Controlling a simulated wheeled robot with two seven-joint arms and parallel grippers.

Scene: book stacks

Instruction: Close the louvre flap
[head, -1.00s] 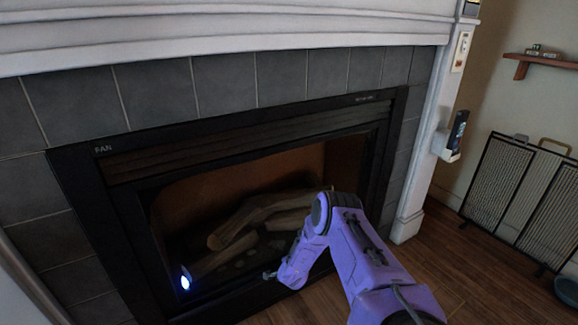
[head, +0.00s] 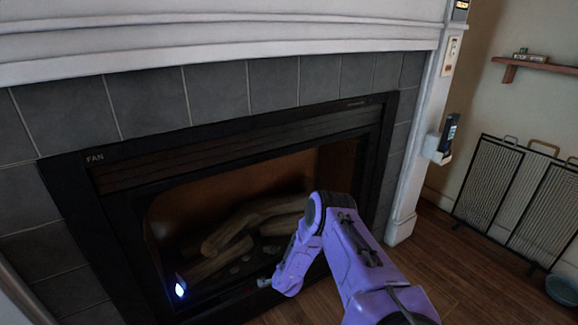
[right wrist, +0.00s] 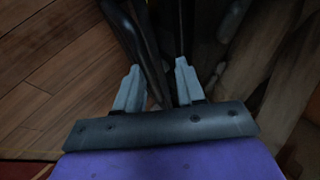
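The black fireplace has a dark slatted louvre strip (head: 235,148) above its opening. I cannot tell whether this strip is the flap, or whether it stands open. My right gripper (head: 265,283) is low in front of the fireplace's bottom edge, at the end of my purple arm. In the right wrist view the two grey fingers of my right gripper (right wrist: 158,84) are apart. Dark bars (right wrist: 148,45) run close beyond and between the fingertips; contact cannot be made out. No held object shows. My left gripper is out of view.
Logs (head: 245,225) lie inside the firebox, and a small bluish-white light (head: 180,289) glows at its lower left. A mesh fire screen (head: 488,180) and a blue bowl (head: 562,290) stand at the right. Wooden floor (head: 455,260) is clear between them and the fireplace.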

